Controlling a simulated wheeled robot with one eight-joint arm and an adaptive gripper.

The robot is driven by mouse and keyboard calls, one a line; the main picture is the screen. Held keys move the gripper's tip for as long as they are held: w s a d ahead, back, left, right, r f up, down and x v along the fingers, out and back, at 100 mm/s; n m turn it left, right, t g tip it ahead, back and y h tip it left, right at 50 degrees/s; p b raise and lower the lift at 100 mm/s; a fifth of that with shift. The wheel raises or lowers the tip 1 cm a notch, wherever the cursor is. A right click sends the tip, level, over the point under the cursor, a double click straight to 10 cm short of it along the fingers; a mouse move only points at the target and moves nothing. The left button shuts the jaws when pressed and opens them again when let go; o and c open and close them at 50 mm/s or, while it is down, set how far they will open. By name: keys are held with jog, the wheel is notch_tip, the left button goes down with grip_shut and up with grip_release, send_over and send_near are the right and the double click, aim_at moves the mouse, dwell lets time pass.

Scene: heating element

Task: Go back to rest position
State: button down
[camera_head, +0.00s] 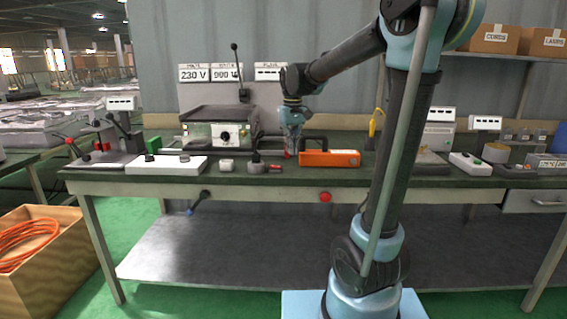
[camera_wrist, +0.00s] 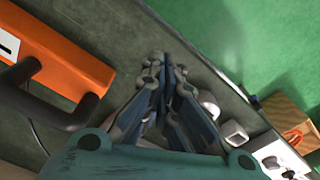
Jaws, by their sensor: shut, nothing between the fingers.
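My gripper (camera_head: 291,150) hangs above the workbench in the head view, pointing down just left of an orange device (camera_head: 330,159) with a dark handle. In the wrist view my gripper (camera_wrist: 170,62) is shut, its fingers together with nothing between them. The orange device (camera_wrist: 75,50) lies to the left of the fingers there, apart from them. A heating device with a flat dark top and a dial (camera_head: 223,135) stands on the bench to the left of my gripper.
The green-topped workbench (camera_head: 300,181) carries a white switch box (camera_head: 166,165) at left and a small white block (camera_head: 226,164). A red knob (camera_head: 325,197) sits on its front edge. A wooden crate with orange cable (camera_head: 60,270) stands on the floor at left. Cardboard boxes (camera_head: 491,40) sit upper right.

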jog(key=s+d+f+m, duration=0.2)
jog(key=s+d+f, duration=0.3)
jog(key=s+d, duration=0.75)
jog(key=s+d+f+m+t, duration=0.1)
jog(key=s+d+f, duration=0.3)
jog(key=s+f, duration=0.8)
jog(key=s+m, duration=0.1)
jog(key=s, duration=0.1)
jog(key=shift+s+f+m+t, duration=0.25)
jog(key=shift+s+m+t, duration=0.05)
jog(key=shift+s+t, duration=0.1)
jog(key=shift+d, duration=0.1)
jog(key=shift+w+f, duration=0.2)
jog(key=shift+w, duration=0.2)
